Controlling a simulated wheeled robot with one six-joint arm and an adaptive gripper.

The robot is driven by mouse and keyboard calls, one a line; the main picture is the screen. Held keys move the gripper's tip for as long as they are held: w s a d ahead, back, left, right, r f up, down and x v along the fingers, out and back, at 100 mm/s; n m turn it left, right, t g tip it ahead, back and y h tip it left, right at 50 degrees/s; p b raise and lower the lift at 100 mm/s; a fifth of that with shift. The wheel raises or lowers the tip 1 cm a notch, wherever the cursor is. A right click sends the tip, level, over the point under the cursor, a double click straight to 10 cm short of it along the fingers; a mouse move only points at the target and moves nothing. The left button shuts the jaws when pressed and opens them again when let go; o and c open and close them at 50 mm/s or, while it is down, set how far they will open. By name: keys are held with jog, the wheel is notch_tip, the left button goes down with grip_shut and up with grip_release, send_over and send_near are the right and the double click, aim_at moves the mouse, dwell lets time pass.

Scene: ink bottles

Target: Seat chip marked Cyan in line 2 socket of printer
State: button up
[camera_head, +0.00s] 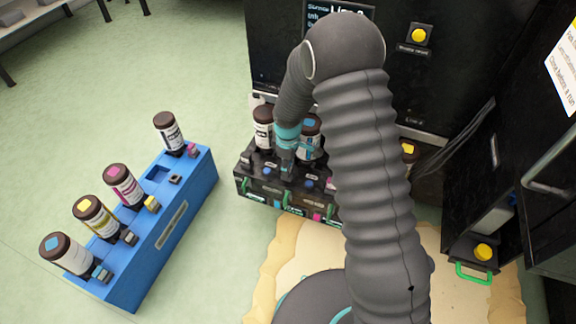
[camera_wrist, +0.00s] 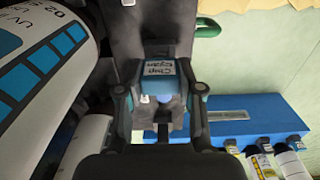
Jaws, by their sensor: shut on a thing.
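My gripper (camera_head: 286,166) is at the black printer tray (camera_head: 262,190), in front of the bottles there. In the wrist view my gripper (camera_wrist: 160,94) is shut on a chip (camera_wrist: 161,70) whose pale label reads "Chip Cyan". The chip lies between the two fingers, close to the dark tray surface. I cannot tell whether it is in a socket; its underside is hidden. A bottle with a cyan cap mark (camera_head: 311,126) stands in the tray just right of my gripper. A large bottle with cyan label squares (camera_wrist: 38,62) shows at the left of the wrist view.
A blue rack (camera_head: 196,190) on the floor at left holds several bottles and chips. Another brown-capped bottle (camera_head: 264,128) stands in the tray left of my gripper. The black printer body (camera_head: 275,50) rises behind; my arm hides the tray's right part. Green floor is clear between rack and printer.

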jog(key=shift+f+b, duration=0.35)
jog(key=shift+f, duration=0.05)
dwell(0.4)
jog(key=o, duration=1)
jog(key=shift+r, duration=0.15)
jog(key=shift+r+p, duration=2)
jog(key=shift+r, duration=1.4)
